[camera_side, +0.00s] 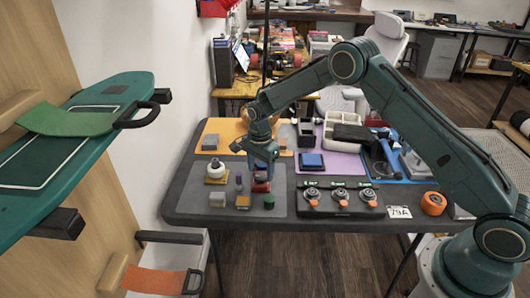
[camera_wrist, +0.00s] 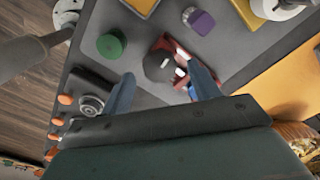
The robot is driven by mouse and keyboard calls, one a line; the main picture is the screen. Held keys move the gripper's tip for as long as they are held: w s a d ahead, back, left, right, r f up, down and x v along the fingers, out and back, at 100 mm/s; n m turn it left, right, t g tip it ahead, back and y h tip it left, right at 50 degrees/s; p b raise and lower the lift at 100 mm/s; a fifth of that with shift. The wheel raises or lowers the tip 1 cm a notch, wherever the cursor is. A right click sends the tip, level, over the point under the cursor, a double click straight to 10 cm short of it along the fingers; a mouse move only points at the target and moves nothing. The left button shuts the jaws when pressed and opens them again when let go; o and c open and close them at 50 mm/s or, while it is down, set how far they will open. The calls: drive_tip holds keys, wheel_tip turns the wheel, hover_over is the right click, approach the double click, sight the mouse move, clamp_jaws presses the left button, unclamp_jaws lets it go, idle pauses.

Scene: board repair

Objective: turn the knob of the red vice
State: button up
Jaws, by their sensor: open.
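The red vice (camera_side: 261,187) stands on the grey mat (camera_side: 323,207), right below my gripper (camera_side: 262,164) in the side view. In the wrist view the red vice (camera_wrist: 184,55) lies between and beyond the fingertips of my gripper (camera_wrist: 162,68). The fingers are apart and hold nothing. I cannot tell whether they are down at the knob's height. In the side view the knob is hidden by the gripper.
A green cylinder (camera_wrist: 111,45) and a purple piece (camera_wrist: 199,21) lie near the vice. A white round part on a yellow base (camera_side: 216,172) is to the left. A dark tray with several round dials (camera_side: 341,195) is to the right. Bare mat lies between these pieces.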

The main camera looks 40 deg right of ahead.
sight(260, 176)
wheel_tip(260, 176, up, 12)
idle(0.6)
drive_tip(key=shift+r, duration=0.15)
drive_tip(key=s+d+r+n+t, duration=0.1)
drive_tip(key=s+r+n+t, duration=0.2)
drive_tip(key=s+r+n, duration=1)
drive_tip(key=s+r+n+t, duration=0.1)
drive_tip(key=s+r, duration=0.1)
drive_tip(key=s, duration=1.1)
drive_tip(key=s+r+n+t, duration=0.1)
drive_tip(key=s+r+n, duration=0.1)
drive_tip(key=s, duration=1.1)
drive_tip(key=shift+s+d+r+n+t, duration=0.2)
drive_tip(key=shift+d+r+n+t, duration=0.1)
drive_tip(key=shift+r, duration=0.4)
